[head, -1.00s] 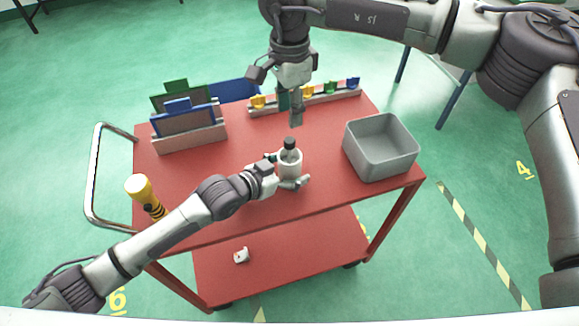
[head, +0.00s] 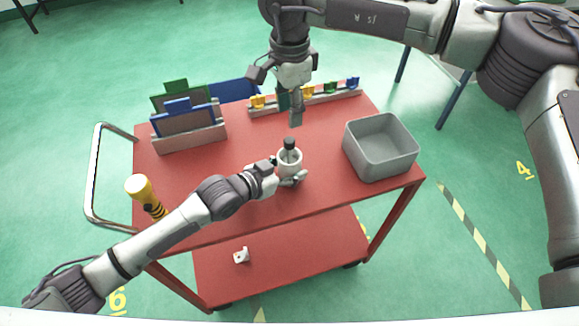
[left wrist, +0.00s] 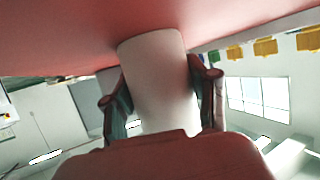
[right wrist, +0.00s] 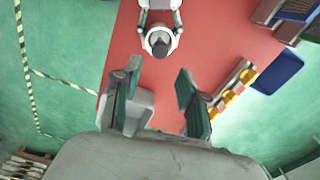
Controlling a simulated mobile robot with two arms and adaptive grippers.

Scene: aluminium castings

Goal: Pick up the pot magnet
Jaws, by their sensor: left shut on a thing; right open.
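A white cup (head: 290,166) stands on the red cart top, with a dark-capped upright piece (head: 290,144) in it. That piece may be the pot magnet; I cannot tell for sure. My left gripper (head: 284,172) is shut on the cup, one finger on each side. In the left wrist view the cup's pale wall (left wrist: 155,75) fills the space between the fingers. My right gripper (head: 296,120) is open and empty, pointing down above the cart behind the cup. In the right wrist view the dark cap (right wrist: 159,45) shows beyond its open fingers.
A grey bin (head: 381,148) stands at the right of the cart (head: 330,198). A rail with coloured clips (head: 305,97) runs along the back. Racked panels (head: 188,130) stand back left, a yellow torch (head: 142,190) front left. A small white part (head: 241,256) lies on the lower shelf.

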